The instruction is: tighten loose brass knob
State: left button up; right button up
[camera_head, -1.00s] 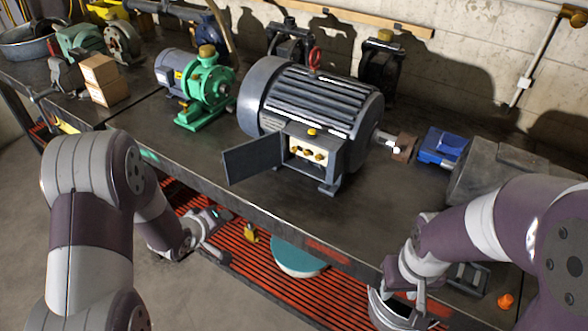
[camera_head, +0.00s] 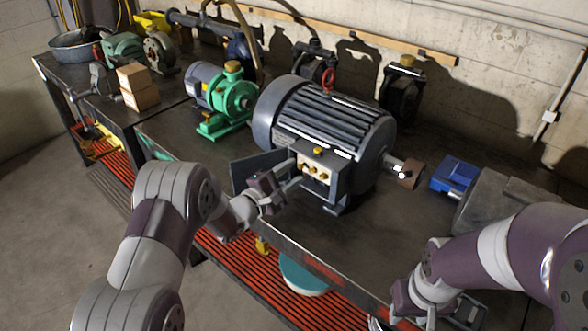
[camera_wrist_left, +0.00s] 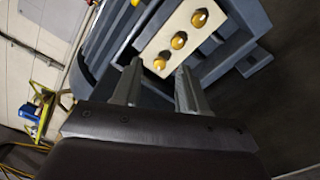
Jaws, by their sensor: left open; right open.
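A large dark grey motor (camera_head: 330,115) stands on the bench with its terminal box (camera_head: 338,182) open toward me. Several brass knobs sit in a row on a pale plate (camera_head: 313,172) inside the box. In the left wrist view they are the near knob (camera_wrist_left: 159,64), middle knob (camera_wrist_left: 179,40) and far knob (camera_wrist_left: 200,18). My left gripper (camera_head: 294,172) is open just in front of the box; its fingertips (camera_wrist_left: 156,72) lie either side of the near knob's line, contact unclear. Which knob is loose cannot be told. My right gripper (camera_head: 424,312) is low at the bench's front edge, partly cut off, away from the motor.
The box's hinged door (camera_head: 252,169) stands open beside my left gripper. A green pump (camera_head: 232,100) stands to the left, cardboard boxes (camera_head: 138,86) further left. A blue block (camera_head: 453,175) and a grey vise-like body (camera_head: 495,205) lie right of the shaft. The bench front is mostly clear.

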pick_arm(q)
jog(key=shift+w+d, duration=0.2)
jog(key=shift+w, duration=0.3)
jog(key=shift+w+d, duration=0.15)
jog(key=shift+d, duration=0.2)
jog(key=shift+a, duration=0.1)
grip_shut()
jog(key=shift+m, duration=0.3)
jog(key=m+b, duration=0.1)
jog(key=m, duration=0.2)
jog(key=shift+f, duration=0.1)
jog(key=shift+m+b, duration=0.5)
jog(key=shift+m, duration=1.1)
